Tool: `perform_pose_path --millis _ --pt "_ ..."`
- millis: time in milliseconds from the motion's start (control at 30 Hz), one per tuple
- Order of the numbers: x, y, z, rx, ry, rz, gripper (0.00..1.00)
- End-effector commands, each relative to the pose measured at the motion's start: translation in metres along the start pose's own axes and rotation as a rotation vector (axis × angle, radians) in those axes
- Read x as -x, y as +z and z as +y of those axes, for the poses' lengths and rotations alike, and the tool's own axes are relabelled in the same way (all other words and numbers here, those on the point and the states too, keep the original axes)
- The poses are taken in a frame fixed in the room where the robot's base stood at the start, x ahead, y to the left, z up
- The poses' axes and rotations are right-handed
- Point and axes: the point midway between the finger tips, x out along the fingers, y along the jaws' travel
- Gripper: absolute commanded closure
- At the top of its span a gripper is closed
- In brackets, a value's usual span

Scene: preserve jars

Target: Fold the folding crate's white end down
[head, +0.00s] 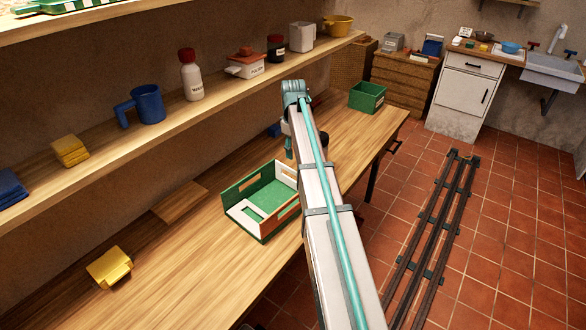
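The green folding crate (280,222) stands on the wooden bench, left of my arm. Its green long walls stand upright and have hand slots. A white end panel (241,214) with a slot shows at its near-left side and looks low or flat; its exact angle is hard to tell. The crate's far-right end is close to or partly behind my arm. My arm rises from the bottom of the head view and bends down at a teal joint beyond the crate. My gripper is hidden behind the arm, so its fingers do not show.
A yellow object (109,267) and a brown board (180,201) lie on the bench (190,265) left of the crate. Another green box (367,97) stands at the bench's far end. A shelf (215,92) with a blue mug (148,104) and jars overhangs the back.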

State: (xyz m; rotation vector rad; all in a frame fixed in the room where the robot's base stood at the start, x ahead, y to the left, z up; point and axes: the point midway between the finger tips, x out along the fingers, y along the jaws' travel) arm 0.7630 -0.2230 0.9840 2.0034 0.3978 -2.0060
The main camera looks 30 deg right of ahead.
Motion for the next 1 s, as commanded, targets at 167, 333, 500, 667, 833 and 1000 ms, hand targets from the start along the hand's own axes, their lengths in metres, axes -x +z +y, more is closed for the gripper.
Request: perform_pose_path --millis 167,333,500,667,833,1000 --pt "-0.031 0.001 -0.001 -0.001 -0.003 -0.002 0.67" --pt "-0.057 0.001 -0.001 -0.002 -0.003 0.000 0.67" --pt "-0.075 0.000 0.000 -0.003 -0.002 0.001 0.67" --pt "-0.083 0.000 0.000 -0.003 -0.002 0.001 0.67" --pt "-0.084 0.000 0.000 -0.003 -0.002 0.002 0.67" --pt "-0.084 0.000 0.000 -0.003 -0.002 0.002 0.78"
